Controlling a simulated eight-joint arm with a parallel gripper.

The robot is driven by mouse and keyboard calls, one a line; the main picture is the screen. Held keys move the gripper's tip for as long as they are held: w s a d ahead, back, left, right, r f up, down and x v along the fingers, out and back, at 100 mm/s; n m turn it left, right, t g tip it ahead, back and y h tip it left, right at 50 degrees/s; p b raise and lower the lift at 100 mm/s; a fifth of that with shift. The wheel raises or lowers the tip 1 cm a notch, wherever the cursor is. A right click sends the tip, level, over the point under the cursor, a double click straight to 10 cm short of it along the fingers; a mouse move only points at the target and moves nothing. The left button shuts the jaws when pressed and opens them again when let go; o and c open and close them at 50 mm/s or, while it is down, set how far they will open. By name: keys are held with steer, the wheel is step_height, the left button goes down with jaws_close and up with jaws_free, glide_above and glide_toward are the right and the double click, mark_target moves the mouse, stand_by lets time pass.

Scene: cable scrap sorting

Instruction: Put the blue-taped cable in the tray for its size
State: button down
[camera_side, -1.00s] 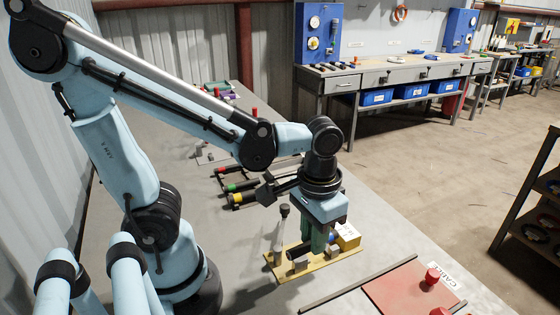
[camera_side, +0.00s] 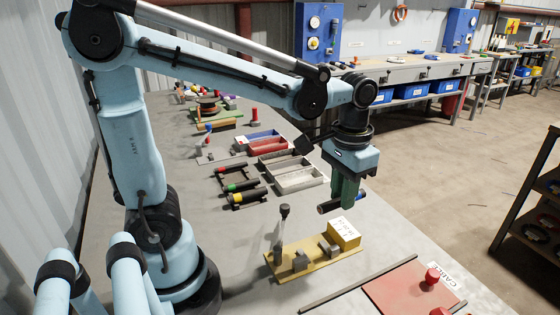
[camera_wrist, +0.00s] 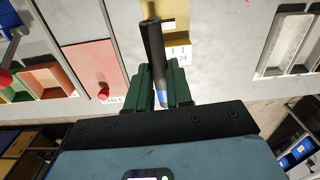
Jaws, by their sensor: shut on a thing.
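My gripper (camera_side: 344,196) is shut on the blue-taped cable (camera_side: 328,207), a short black piece with a blue band. It holds the cable in the air above the bench, to the right of the grey trays. In the wrist view the cable (camera_wrist: 152,50) sticks out from between the green fingers, with the blue tape close to them. Two grey trays (camera_side: 300,189) stand side by side and look empty. A red tray (camera_side: 268,147) and a blue tray (camera_side: 258,136) lie behind them. Size labels on the trays are not readable.
A yellow fixture plate (camera_side: 290,272) with metal blocks, an upright post (camera_side: 280,225) and a yellow box (camera_side: 343,234) stands below my gripper. Black cables with coloured tape (camera_side: 247,196) rest on racks at left. A red board (camera_side: 398,290) lies at the front right.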

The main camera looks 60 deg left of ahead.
steer(key=w+a+f, duration=0.1)
steer(key=w+a, duration=0.2)
steer(key=a, duration=0.4)
steer(key=w+a+f, duration=0.1)
steer(key=w+a, duration=0.2)
steer(key=a, duration=0.4)
steer(key=shift+m, duration=0.3)
steer(key=a+f, duration=0.1)
steer(key=a, duration=0.5)
steer(key=a+f, duration=0.2)
steer(key=a, duration=0.3)
steer(key=s+a+f, duration=0.1)
steer(key=a+f, duration=0.1)
steer(key=a, duration=0.4)
steer(key=shift+a+f, duration=0.15)
steer(key=shift+a, duration=0.15)
steer(key=shift+s+a+f, duration=0.1)
steer(key=shift+a+f, duration=0.15)
steer(key=shift+f, duration=0.5)
steer(key=shift+f, duration=0.6)
steer(key=c, duration=0.9)
jaws_free()
steer(key=shift+c, duration=0.2)
